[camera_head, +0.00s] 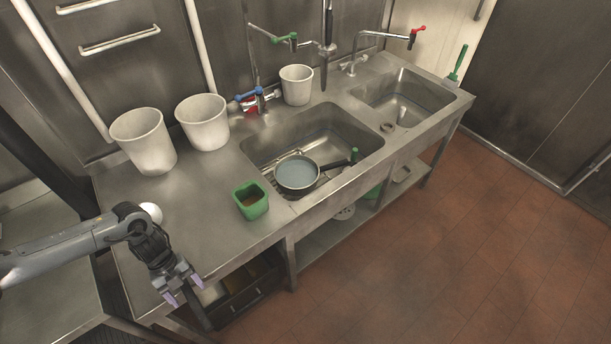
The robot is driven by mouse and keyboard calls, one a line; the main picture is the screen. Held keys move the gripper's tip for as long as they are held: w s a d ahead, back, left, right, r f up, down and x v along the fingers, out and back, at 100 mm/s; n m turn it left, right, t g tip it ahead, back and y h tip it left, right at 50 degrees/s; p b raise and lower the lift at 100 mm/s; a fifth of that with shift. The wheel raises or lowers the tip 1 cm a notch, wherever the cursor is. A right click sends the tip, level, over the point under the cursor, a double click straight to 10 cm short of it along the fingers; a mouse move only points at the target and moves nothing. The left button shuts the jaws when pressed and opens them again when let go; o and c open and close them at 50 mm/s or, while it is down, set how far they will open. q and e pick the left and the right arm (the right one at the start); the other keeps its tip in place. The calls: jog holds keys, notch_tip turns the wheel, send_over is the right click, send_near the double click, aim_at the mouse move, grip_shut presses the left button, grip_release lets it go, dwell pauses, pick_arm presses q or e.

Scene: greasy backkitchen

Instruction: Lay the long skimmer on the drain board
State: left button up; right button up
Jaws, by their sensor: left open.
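The steel drain board (215,222) is the flat counter left of the sink. I cannot make out a long skimmer for certain. A dark pan (297,174) with a green-tipped handle and bluish contents sits in the left sink basin (350,130). A thin metal thing lies partly hidden behind the pan; I cannot tell what it is. My left gripper (184,289) is open and empty, near the drain board's front left edge, with its fingers pointing down. My right gripper is not in view.
A green square container (251,200) stands near the board's front edge. White buckets (145,142) line the back. A white round thing (152,212) lies behind my left wrist. Taps (256,99) rise behind the basins. The board's middle is clear.

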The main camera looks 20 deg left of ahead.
pick_arm(q)
jog(key=shift+r, duration=0.15)
jog(key=shift+p+v, duration=0.8)
jog(key=shift+v, duration=0.4)
jog(key=shift+p+v, duration=0.9)
jog(key=shift+v, duration=0.8)
jog(key=shift+p+v, duration=0.8)
jog(key=shift+v, duration=2.7)
jog(key=shift+a, duration=0.1)
